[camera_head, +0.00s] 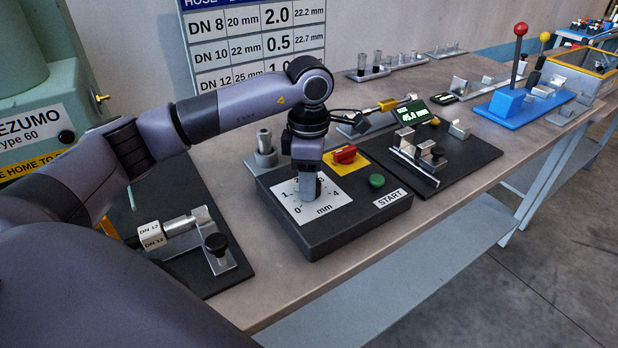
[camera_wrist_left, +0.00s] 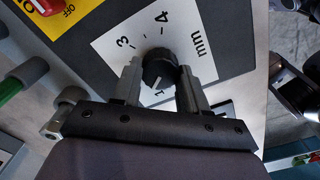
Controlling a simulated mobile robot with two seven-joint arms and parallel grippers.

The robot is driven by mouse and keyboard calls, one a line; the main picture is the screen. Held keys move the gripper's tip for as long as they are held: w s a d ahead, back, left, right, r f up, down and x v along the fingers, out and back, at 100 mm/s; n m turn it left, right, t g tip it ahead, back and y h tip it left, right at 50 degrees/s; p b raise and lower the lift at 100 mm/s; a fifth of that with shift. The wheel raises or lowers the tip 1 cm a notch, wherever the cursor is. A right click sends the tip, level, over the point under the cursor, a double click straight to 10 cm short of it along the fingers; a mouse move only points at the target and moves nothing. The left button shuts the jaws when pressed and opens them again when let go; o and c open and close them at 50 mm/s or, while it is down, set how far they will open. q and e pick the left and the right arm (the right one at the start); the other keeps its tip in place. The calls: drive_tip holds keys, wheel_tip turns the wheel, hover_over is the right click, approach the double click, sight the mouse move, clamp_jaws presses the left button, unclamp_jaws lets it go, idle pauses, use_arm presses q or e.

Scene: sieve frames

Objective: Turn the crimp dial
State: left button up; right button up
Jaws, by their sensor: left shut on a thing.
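The crimp dial, a dark round knob with a pale mark, shows in the left wrist view (camera_wrist_left: 158,66). It sits on a white scale plate (camera_head: 337,199) marked in mm, on top of a black control box (camera_head: 310,238). My left gripper (camera_head: 309,190) points down over the plate and is shut on the dial. In the left wrist view its two fingers (camera_wrist_left: 160,76) stand on either side of the knob. In the head view the gripper hides most of the dial. The fingers partly cover the scale, so I cannot tell the exact setting. My right gripper is not in view.
Beside the plate are a red switch (camera_head: 344,154) on yellow and a green START button (camera_head: 377,181). A hose fixture marked DN 12 (camera_head: 152,236) stands left, a black board with metal fixtures (camera_head: 465,158) right. A chart (camera_head: 250,40) hangs behind.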

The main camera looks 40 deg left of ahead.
use_arm(q)
drive_tip(key=shift+n, duration=2.2)
drive_tip(key=shift+r, duration=0.1)
drive_tip(key=o, duration=1.1)
drive_tip(key=shift+c, duration=0.2)
wheel_tip(320, 180, up, 7)
drive_tip(key=shift+r+b, duration=0.1)
drive_tip(key=shift+b, duration=0.6)
drive_tip(key=shift+d, duration=0.15)
